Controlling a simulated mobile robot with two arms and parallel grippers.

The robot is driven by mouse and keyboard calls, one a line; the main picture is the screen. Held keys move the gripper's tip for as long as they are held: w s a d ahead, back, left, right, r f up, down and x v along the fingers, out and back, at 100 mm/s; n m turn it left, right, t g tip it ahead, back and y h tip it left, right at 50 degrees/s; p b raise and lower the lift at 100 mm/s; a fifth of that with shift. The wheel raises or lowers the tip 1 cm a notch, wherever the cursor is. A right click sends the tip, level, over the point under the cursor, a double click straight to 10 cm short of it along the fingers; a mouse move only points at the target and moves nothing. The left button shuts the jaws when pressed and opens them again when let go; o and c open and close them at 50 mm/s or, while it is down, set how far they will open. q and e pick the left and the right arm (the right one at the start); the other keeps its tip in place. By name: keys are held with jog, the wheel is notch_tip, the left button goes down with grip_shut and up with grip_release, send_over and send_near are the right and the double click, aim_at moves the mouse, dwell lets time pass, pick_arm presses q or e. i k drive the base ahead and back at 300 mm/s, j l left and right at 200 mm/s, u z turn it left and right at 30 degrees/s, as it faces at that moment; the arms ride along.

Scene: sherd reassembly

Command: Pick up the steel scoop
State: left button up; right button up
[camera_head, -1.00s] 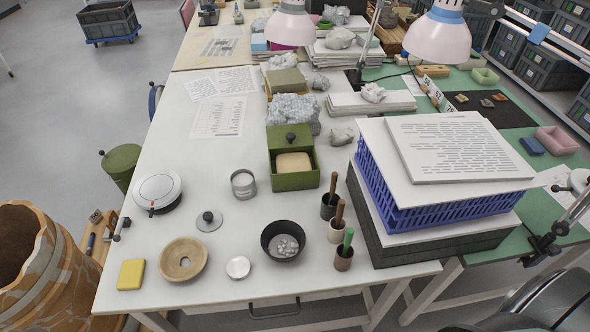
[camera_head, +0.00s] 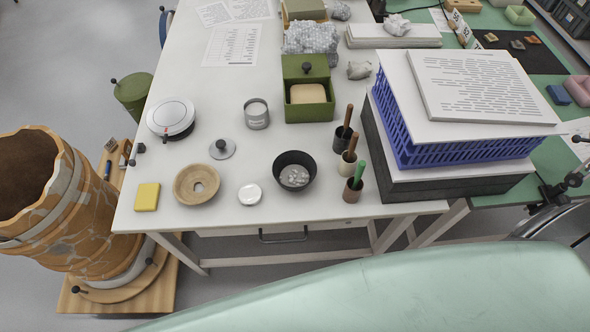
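I cannot make out a steel scoop for certain anywhere in the head view. On the white table (camera_head: 225,75) are a dark bowl (camera_head: 279,164) holding grey lumps, a labelled metal tin (camera_head: 257,115) and a small round white-and-silver dish (camera_head: 250,194). What is inside these cups is hidden. Neither of my grippers is in view.
A blue crate (camera_head: 410,150) is stacked at right. A large patched vessel (camera_head: 72,215) stands at left.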

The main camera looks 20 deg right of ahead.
aim_at(348, 114)
jog(key=j+z, duration=0.75)
jog(key=i+j, duration=0.05)
